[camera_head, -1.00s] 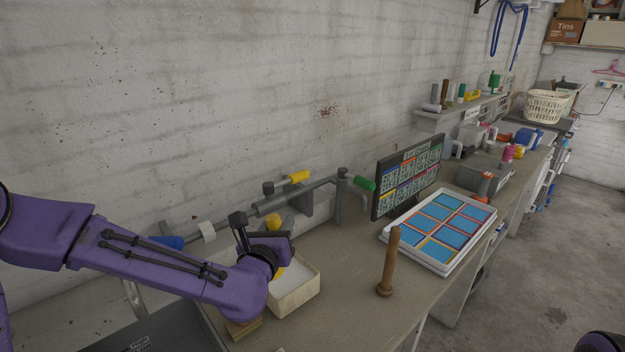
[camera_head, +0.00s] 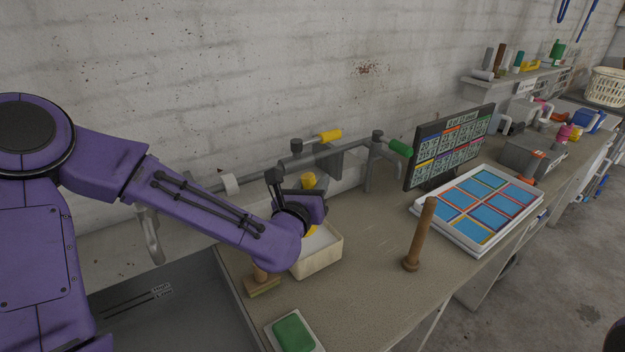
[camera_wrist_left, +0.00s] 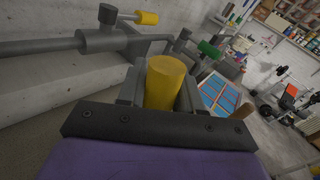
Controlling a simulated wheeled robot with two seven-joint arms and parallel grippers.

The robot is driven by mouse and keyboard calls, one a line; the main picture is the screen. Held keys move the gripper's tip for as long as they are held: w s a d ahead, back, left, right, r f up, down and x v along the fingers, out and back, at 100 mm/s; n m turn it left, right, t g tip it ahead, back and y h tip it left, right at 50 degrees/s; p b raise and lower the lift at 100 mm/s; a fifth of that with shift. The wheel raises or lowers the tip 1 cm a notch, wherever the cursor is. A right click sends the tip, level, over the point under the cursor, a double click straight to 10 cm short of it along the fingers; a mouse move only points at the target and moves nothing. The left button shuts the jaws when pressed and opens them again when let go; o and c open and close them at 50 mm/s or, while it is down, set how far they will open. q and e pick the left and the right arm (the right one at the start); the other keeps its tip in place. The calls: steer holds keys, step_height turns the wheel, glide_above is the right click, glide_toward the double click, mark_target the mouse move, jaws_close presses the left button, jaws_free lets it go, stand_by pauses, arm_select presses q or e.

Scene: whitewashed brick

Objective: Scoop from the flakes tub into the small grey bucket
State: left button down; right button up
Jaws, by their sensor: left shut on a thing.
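My left gripper (camera_head: 300,190) is shut on the yellow handle of a scoop (camera_head: 309,180). In the left wrist view the yellow handle (camera_wrist_left: 165,82) stands between the two fingers. The gripper is over a cream box-shaped tub (camera_head: 322,260) with pale contents, which looks like the flakes tub. A yellow part shows low against the tub's inside, but my wrist hides most of the scoop, so I cannot tell how deep it is or whether it carries flakes. I cannot make out a small grey bucket. My right gripper is not in view.
A wooden stamp (camera_head: 262,284) and a green pad (camera_head: 292,333) lie near the tub. A wooden post (camera_head: 420,235) stands to its right, before a tray of coloured squares (camera_head: 480,207) and a screen (camera_head: 449,147). Grey pipework (camera_head: 330,160) runs behind. Bench between tub and post is clear.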

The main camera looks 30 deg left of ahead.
arm_select(q)
steer(key=w+f+b, duration=0.3)
steer(key=f+b, duration=0.3)
steer(key=f, duration=0.3)
steer(key=shift+w+f+g, duration=0.25)
steer(key=shift+f+g, duration=0.05)
steer(key=shift+f, duration=0.05)
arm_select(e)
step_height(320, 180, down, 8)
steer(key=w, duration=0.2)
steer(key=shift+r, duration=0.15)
arm_select(q)
step_height(320, 180, up, 13)
steer(key=m+t+p, duration=0.1)
steer(key=m+p, duration=0.2)
steer(key=p, duration=0.4)
steer(key=shift+r, duration=0.2)
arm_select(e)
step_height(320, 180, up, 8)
arm_select(q)
steer(key=shift+w, duration=0.1)
